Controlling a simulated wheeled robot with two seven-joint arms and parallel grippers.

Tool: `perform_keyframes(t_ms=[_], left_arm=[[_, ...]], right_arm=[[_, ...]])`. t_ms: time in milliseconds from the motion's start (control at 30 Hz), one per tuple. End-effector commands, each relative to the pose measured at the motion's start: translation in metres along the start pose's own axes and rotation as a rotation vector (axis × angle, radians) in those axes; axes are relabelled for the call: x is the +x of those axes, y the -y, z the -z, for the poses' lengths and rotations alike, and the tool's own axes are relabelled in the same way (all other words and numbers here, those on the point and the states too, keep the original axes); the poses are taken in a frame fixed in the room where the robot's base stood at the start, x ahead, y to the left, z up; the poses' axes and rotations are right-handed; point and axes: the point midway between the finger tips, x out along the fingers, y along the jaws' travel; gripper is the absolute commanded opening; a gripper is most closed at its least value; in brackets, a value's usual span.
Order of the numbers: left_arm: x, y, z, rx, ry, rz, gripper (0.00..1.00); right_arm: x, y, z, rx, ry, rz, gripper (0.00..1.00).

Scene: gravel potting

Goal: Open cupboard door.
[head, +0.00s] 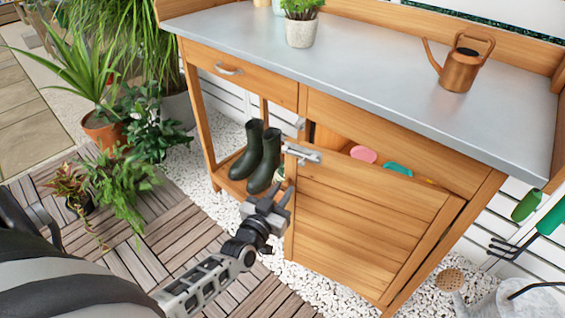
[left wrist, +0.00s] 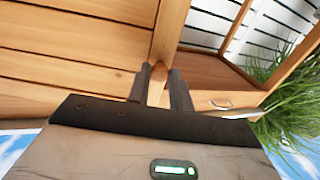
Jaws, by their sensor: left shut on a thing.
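The wooden cupboard door (head: 365,220) sits under the right part of the potting bench. It stands ajar, with its left edge out from the frame and a dark gap above it. A metal latch (head: 302,154) is at its top left corner. My left gripper (head: 280,196) is at the door's left edge, below the latch. In the left wrist view its two fingers (left wrist: 157,88) are shut on either side of the door's edge (left wrist: 168,30); the exact contact is partly hidden. My right gripper is not in view.
Pink (head: 363,154) and teal (head: 398,168) things show inside the cupboard. Dark green boots (head: 264,160) stand on the low shelf left of the door. A copper watering can (head: 461,68) and a potted plant (head: 301,30) stand on the bench top. Potted plants (head: 103,132) crowd the left.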

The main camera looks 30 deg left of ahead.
Motion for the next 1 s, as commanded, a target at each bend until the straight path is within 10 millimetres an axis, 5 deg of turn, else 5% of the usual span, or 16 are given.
perform_keyframes(t_ms=[100, 233, 633, 667, 733, 1000], left_arm=[[-0.031, -0.008, 0.006, -0.007, 0.008, 0.075, 0.00], [-0.054, -0.012, 0.003, -0.002, 0.005, 0.137, 0.00], [-0.062, -0.012, 0.000, 0.006, 0.002, 0.162, 0.00], [-0.062, -0.012, 0.000, 0.006, 0.002, 0.162, 0.24], [-0.062, -0.012, 0.000, 0.005, 0.002, 0.162, 0.43], [-0.062, -0.011, 0.000, 0.005, 0.002, 0.163, 0.43]], right_arm=[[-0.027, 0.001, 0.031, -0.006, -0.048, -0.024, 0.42], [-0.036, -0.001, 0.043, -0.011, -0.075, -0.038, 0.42], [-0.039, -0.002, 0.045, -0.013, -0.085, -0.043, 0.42], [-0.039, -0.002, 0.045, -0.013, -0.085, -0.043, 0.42], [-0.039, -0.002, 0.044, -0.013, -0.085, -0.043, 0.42], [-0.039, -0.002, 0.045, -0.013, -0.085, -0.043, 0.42]])
